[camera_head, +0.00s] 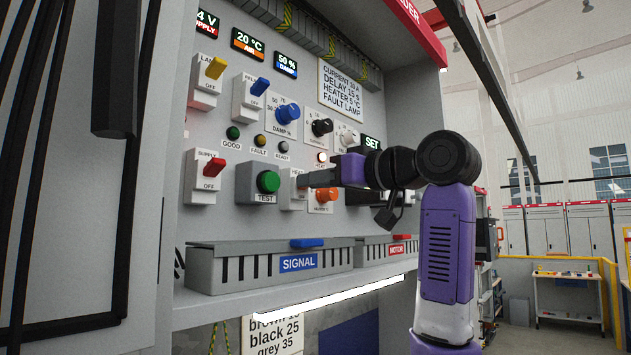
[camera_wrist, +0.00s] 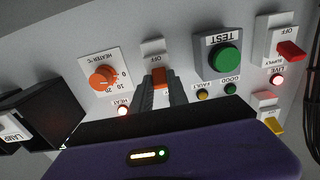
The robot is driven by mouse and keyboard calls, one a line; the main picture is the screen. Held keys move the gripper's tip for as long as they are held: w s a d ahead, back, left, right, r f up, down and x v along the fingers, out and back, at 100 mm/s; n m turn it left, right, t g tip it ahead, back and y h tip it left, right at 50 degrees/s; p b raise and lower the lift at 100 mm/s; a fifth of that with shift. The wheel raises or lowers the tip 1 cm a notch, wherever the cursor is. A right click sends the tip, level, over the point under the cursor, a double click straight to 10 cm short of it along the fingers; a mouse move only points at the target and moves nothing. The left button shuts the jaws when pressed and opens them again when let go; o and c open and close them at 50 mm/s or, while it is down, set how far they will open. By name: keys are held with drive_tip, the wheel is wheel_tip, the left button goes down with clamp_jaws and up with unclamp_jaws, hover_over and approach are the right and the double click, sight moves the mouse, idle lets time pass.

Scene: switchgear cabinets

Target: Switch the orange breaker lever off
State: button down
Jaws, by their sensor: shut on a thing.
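The orange breaker lever (camera_wrist: 159,76) shows in the wrist view, which is upside down. It sits between the two fingers of my gripper (camera_wrist: 160,92), which is shut on it. In the head view, my gripper (camera_head: 305,180) reaches in from the right to the breaker body (camera_head: 291,192), and the lever is hidden there. The HEAT lamp (camera_wrist: 124,111) near the breaker is lit.
Close by are the green TEST button (camera_head: 268,181), the orange heater knob (camera_head: 325,195) and the red SUPPLY lever (camera_head: 214,168). The SIGNAL trough (camera_head: 215,268) and MOTOR trough (camera_head: 375,252) run below. Blue (camera_head: 260,86) and yellow (camera_head: 215,68) levers are above.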

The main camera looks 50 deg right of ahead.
drive_tip(key=f+t+b, duration=0.1)
drive_tip(key=t+b, duration=0.1)
drive_tip(key=b, duration=0.1)
drive_tip(key=t+b, duration=0.2)
drive_tip(key=b, duration=0.2)
drive_tip(key=shift+s+f, duration=0.1)
drive_tip(key=shift+f, duration=0.25)
drive_tip(key=shift+r, duration=0.1)
drive_tip(key=c, duration=1.3)
unclamp_jaws()
drive_tip(key=b+v, duration=0.3)
drive_tip(key=v, duration=0.5)
